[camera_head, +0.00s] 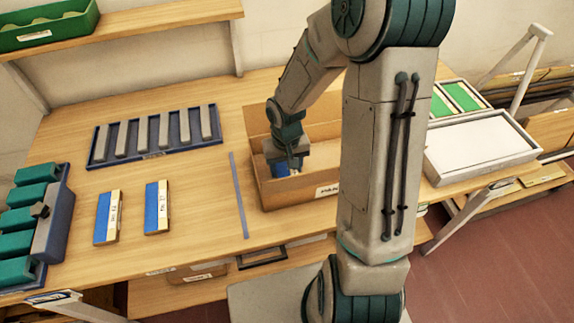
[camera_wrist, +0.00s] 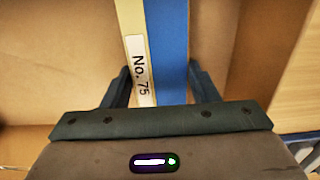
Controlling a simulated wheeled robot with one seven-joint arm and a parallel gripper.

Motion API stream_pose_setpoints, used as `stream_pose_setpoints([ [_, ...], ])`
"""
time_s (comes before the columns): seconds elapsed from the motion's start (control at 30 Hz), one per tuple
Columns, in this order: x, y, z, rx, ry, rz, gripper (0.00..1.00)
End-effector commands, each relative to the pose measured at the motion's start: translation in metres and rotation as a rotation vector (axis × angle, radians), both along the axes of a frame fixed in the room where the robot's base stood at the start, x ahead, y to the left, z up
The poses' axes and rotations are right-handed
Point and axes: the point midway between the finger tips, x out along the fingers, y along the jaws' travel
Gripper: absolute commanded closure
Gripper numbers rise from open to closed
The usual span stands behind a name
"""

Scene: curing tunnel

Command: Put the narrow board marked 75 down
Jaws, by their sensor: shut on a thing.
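The narrow board marked No. 75 (camera_wrist: 165,45) is blue with a cream label strip, and it runs away from me between my fingers in the wrist view. My gripper (camera_head: 288,160) is shut on it, reaching down inside the open cardboard box (camera_head: 255,125). In the head view only a small blue part of the board (camera_head: 279,170) shows below my gripper. In the wrist view, cardboard surfaces (camera_wrist: 75,60) lie on both sides of the board. I cannot tell whether the board touches the box floor.
Two similar blue boards (camera_head: 102,217) (camera_head: 152,208) lie on the table left of the box. A grey strip (camera_head: 238,195) lies between. A blue rack (camera_head: 98,148) with several grey bars stands behind, and teal pieces (camera_head: 35,195) stand far left. A white tray (camera_head: 480,145) is at right.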

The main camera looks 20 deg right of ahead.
Motion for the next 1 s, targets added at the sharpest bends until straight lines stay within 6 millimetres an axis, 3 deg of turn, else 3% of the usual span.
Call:
stream_pose_setpoints([
  [0.13,0.000,0.000,-0.005,0.000,0.000,-0.001,0.69],
  [0.17,0.000,0.000,-0.003,0.000,0.000,-0.001,0.38],
  [0.2,0.000,0.000,-0.003,0.000,0.000,-0.001,0.27],
  [0.23,0.000,0.000,-0.003,0.000,0.000,-0.001,0.24],
  [0.63,0.001,0.000,0.005,-0.001,-0.002,-0.001,0.24],
  [1.0,0.002,-0.001,0.074,-0.002,-0.007,-0.002,0.24],
])
